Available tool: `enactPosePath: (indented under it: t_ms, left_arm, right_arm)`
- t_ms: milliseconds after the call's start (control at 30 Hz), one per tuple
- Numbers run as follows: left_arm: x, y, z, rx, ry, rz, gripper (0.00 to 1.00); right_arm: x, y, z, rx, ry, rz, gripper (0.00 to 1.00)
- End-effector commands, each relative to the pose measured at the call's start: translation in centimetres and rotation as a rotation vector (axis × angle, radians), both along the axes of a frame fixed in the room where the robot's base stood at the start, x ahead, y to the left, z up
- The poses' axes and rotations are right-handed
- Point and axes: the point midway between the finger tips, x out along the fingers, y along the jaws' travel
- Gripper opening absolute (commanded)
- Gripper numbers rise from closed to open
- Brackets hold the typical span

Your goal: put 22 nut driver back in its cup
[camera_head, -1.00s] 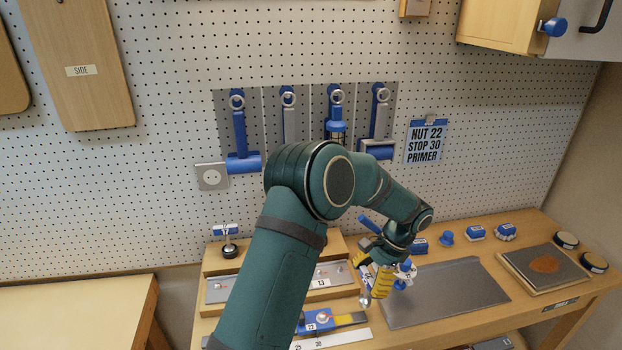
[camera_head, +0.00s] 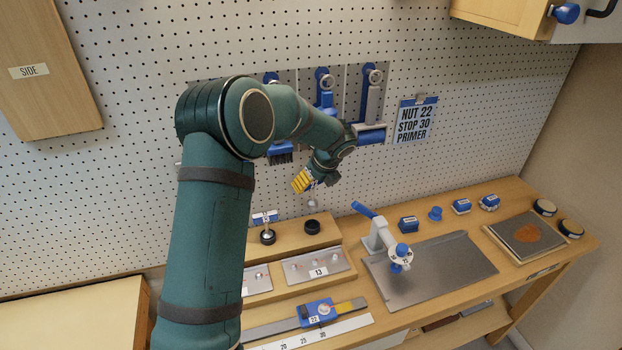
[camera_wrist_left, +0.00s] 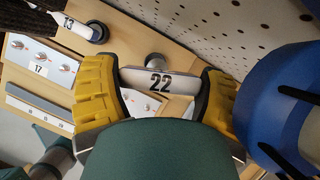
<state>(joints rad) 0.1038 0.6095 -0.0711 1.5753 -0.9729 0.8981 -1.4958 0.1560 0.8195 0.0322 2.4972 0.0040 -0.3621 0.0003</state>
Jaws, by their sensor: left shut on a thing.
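The 22 nut driver has a white body labelled 22, held crosswise between my left gripper's yellow fingers in the left wrist view (camera_wrist_left: 160,82). In the head view my left gripper (camera_head: 304,184) is above the wooden riser, shut on the driver. A grey metal end (camera_head: 312,204) shows below the fingers, above an empty black cup (camera_head: 312,227). The driver and this cup look apart. Another driver, with a white label, stands in the left cup (camera_head: 267,237); it reads 13 in the wrist view (camera_wrist_left: 70,22). My right gripper is out of view.
The pegboard with hanging blue-handled tools (camera_head: 324,95) is close behind my gripper. A white fixture with a blue lever (camera_head: 381,237) stands by the grey metal plate (camera_head: 435,268). A note card (camera_head: 415,122) hangs at right.

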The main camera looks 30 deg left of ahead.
Motion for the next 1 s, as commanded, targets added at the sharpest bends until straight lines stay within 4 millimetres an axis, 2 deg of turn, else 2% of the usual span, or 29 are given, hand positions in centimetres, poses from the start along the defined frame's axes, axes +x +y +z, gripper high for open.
enactPosePath:
  t_ms: [400, 700, 1000]
  left_arm:
    - [0.0, 0.0, -4.1, -0.001, 0.0, 0.002, 0.31]
    - [0.0, 0.0, -6.3, 0.0, 0.0, 0.004, 0.31]
    - [0.0, 0.0, -6.5, 0.0, 0.0, 0.003, 0.31]
  right_arm:
    - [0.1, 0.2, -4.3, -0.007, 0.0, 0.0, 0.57]
    - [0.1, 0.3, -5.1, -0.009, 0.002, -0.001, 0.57]
    - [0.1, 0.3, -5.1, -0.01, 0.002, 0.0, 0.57]
